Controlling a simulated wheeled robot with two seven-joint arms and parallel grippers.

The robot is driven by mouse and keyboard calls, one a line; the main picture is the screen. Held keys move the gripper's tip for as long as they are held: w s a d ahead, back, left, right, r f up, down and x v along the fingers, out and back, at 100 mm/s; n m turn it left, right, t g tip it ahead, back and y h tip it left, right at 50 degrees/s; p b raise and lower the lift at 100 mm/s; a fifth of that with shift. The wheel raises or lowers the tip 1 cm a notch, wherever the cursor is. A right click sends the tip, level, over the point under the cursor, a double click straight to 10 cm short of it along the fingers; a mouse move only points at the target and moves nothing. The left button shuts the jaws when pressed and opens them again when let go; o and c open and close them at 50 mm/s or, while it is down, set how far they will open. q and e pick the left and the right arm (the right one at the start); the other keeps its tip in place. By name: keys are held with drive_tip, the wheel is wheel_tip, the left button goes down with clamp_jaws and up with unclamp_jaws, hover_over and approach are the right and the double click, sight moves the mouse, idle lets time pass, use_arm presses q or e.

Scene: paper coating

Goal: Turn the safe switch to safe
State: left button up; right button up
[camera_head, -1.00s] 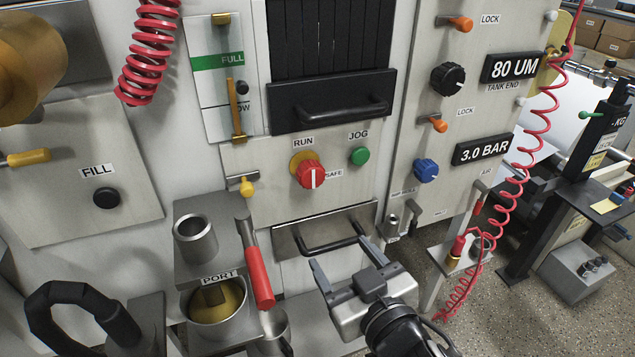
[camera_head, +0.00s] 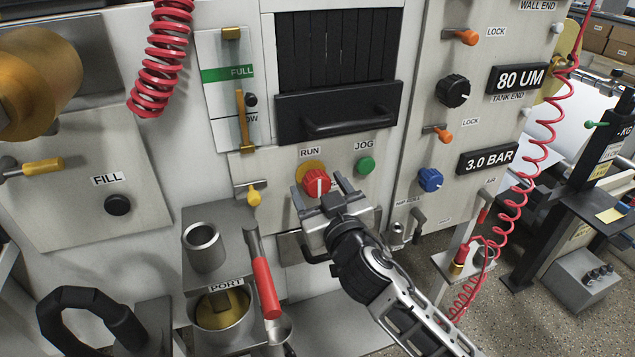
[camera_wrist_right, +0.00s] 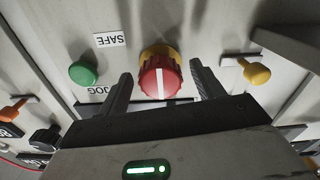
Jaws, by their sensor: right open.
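The safe switch is a red knob (camera_head: 317,183) with a white pointer line on a yellow base, on the panel below the RUN label. Its pointer stands about upright in the head view. The SAFE label (camera_wrist_right: 110,40) shows in the right wrist view; in the head view my gripper hides it. My right gripper (camera_head: 322,182) is open at the knob. In the right wrist view the red knob (camera_wrist_right: 160,78) sits between the two open fingers (camera_wrist_right: 160,80), with gaps on both sides. My left gripper is not in view.
A green JOG button (camera_head: 366,166) is right of the knob, and a yellow lever (camera_head: 254,196) is to its left. A black drawer handle (camera_head: 350,122) sits above. A red-handled tool (camera_head: 266,287) and metal cups stand at lower left.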

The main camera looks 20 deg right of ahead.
drive_tip(key=shift+w, duration=0.65)
drive_tip(key=c, duration=1)
